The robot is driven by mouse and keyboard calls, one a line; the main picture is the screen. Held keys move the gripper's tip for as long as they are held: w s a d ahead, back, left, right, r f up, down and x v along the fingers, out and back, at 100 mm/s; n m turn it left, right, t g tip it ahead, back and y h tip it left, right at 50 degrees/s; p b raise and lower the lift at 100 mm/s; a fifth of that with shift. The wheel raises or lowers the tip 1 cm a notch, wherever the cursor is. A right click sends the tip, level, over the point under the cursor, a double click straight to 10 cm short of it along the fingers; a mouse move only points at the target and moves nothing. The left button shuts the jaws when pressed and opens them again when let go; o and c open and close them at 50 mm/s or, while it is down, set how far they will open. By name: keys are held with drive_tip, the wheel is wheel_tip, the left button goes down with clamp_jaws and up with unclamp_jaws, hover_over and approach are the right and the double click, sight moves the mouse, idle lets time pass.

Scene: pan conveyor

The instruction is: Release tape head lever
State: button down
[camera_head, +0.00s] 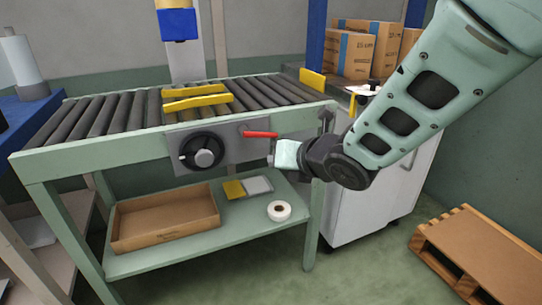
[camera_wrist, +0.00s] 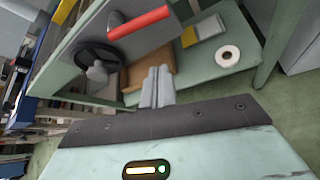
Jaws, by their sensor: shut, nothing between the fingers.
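The red lever (camera_head: 260,134) sticks out from a grey panel on the front of the roller conveyor, pointing right and about level. In the wrist view the red lever (camera_wrist: 140,22) lies near the top edge, beyond and to the left of the fingertips. My gripper (camera_head: 271,157) is just below and right of the lever's free end in the head view, apart from it as far as I can tell. In the wrist view my gripper (camera_wrist: 157,85) has its two fingers together with nothing between them.
A black handwheel (camera_head: 203,151) sits left of the lever on the panel. Yellow guides (camera_head: 196,102) lie on the rollers, below a blue block (camera_head: 178,24) on a post. The lower shelf holds a cardboard tray (camera_head: 165,215) and a tape roll (camera_head: 279,211). A pallet (camera_head: 478,255) stands right.

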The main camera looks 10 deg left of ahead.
drive_tip(key=p+v, duration=0.1)
drive_tip(key=v, duration=0.4)
drive_tip(key=shift+s+a+r, duration=0.1)
drive_tip(key=shift+a, duration=0.1)
drive_tip(key=s+d+f+m+g+h, duration=0.2)
drive_tip(key=s+d+m+g+h, duration=0.25)
drive_tip(key=s+d+m, duration=0.9)
drive_tip(key=s+d+f+m+g+h, duration=0.2)
drive_tip(key=s+d+m+g+h, duration=0.25)
drive_tip(key=s+m, duration=1.05)
drive_tip(key=w+r+m+p, duration=0.2)
drive_tip(key=r+p, duration=1.4)
drive_tip(key=w+r+m+y+p, duration=0.1)
drive_tip(key=w+r+p, duration=0.1)
drive_tip(key=r+p, duration=1.5)
drive_tip(key=shift+r+m, duration=0.2)
drive_tip(key=shift+m, duration=0.15)
